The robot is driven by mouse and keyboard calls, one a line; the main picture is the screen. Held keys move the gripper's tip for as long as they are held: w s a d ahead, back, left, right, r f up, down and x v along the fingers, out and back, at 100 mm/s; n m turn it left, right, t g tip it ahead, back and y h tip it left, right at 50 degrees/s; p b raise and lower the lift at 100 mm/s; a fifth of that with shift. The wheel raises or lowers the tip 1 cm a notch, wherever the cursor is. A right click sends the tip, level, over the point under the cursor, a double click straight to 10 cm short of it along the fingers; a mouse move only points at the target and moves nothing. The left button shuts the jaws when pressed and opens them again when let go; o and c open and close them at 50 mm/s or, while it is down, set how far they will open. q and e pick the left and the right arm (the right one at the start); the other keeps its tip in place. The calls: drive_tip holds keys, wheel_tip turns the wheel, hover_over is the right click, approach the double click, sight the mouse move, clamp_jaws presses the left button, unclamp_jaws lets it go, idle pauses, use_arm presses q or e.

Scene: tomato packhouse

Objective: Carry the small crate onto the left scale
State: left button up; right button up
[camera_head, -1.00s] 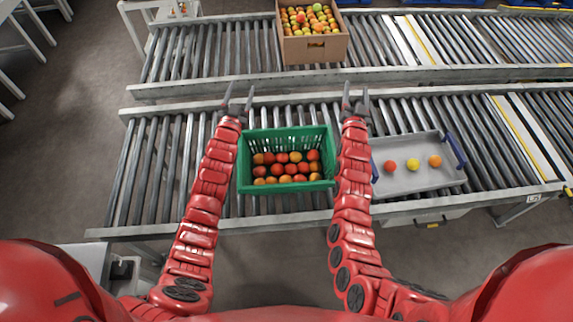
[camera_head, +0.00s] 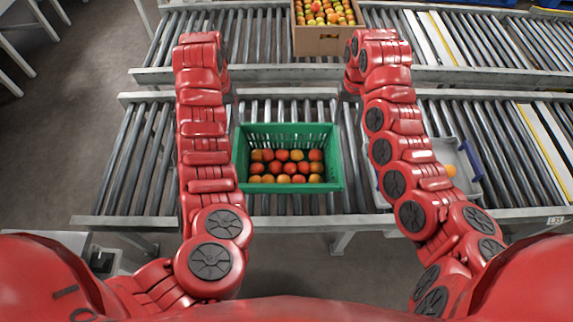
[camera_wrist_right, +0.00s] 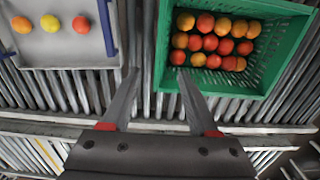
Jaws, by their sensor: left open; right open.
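The small green crate (camera_head: 290,188) sits upright on the near roller conveyor, with several red and orange tomatoes inside. It also shows at the upper right of the right wrist view (camera_wrist_right: 262,84). My left gripper (camera_head: 230,97) is at the crate's far left, mostly hidden by its own arm, and open. My right gripper (camera_head: 349,97) is at the crate's far right. In the right wrist view my right gripper (camera_wrist_right: 158,82) is open and empty, one fingertip close to the crate's wall; contact cannot be told. I see no clear scale.
A grey tray (camera_head: 455,147) with blue handles stands right of the crate, partly behind my right arm. The right wrist view shows three fruits in it. A cardboard box (camera_head: 318,41) of fruit is on the far conveyor. Bare rollers (camera_head: 140,165) lie left of the crate.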

use_arm(q)
drive_tip(key=shift+f, duration=0.15)
use_arm(e)
drive_tip(key=shift+f, duration=0.1)
use_arm(q)
hover_over(235, 153)
wheel_tip(235, 153, down, 5)
use_arm(e)
hover_over(338, 153)
wheel_tip(338, 153, down, 5)
use_arm(q)
wheel_tip(338, 153, down, 12)
drive_tip(key=shift+w+d+f, duration=0.1)
use_arm(e)
wheel_tip(338, 153, down, 12)
drive_tip(key=shift+w+f, duration=0.1)
drive_tip(key=shift+f, duration=0.05)
use_arm(q)
clamp_jaws()
use_arm(e)
clamp_jaws()
idle(0.8)
